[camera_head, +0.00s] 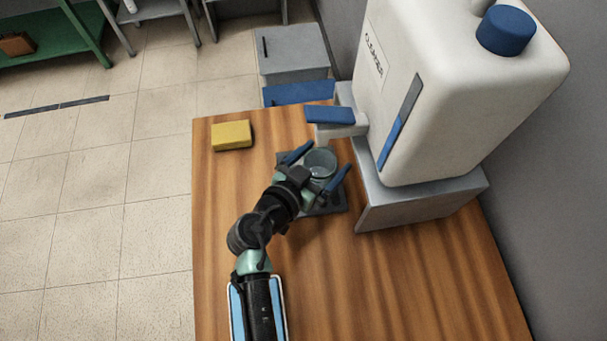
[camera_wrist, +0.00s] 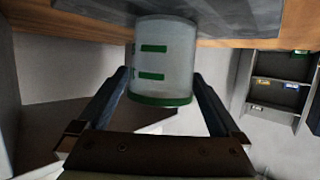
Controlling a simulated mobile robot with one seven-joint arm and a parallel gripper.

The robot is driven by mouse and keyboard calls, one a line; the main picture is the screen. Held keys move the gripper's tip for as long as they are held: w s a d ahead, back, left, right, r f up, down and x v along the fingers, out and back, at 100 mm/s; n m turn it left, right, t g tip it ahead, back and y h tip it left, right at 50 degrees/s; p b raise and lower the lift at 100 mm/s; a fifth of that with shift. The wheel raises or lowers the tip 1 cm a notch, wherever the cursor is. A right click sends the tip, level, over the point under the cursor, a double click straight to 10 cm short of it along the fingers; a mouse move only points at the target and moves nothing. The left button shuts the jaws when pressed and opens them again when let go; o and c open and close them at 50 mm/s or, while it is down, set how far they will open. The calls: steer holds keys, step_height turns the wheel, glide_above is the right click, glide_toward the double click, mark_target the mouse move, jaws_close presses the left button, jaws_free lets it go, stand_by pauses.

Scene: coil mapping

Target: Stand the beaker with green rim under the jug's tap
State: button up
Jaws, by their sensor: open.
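The clear beaker (camera_head: 320,165) with green rim stands upright on a dark grey mat (camera_head: 338,203). In the wrist view, which is upside down, the beaker (camera_wrist: 165,60) shows green marks and its green rim. My gripper (camera_head: 328,157) is open, with one blue finger on either side of the beaker; in the wrist view the gripper (camera_wrist: 161,73) has no clear grip on it.
A yellow sponge (camera_head: 231,135) lies at the table's far left corner. The wooden table (camera_head: 400,285) is clear in front and at right. A grey wall stands behind the jug. A grey cabinet (camera_head: 292,53) and a green bench (camera_head: 60,35) stand beyond the table.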

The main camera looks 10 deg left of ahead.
steer(key=b+v, duration=0.1)
steer(key=v, duration=0.9)
steer(key=shift+s+b, duration=0.2)
steer(key=shift+b, duration=0.2)
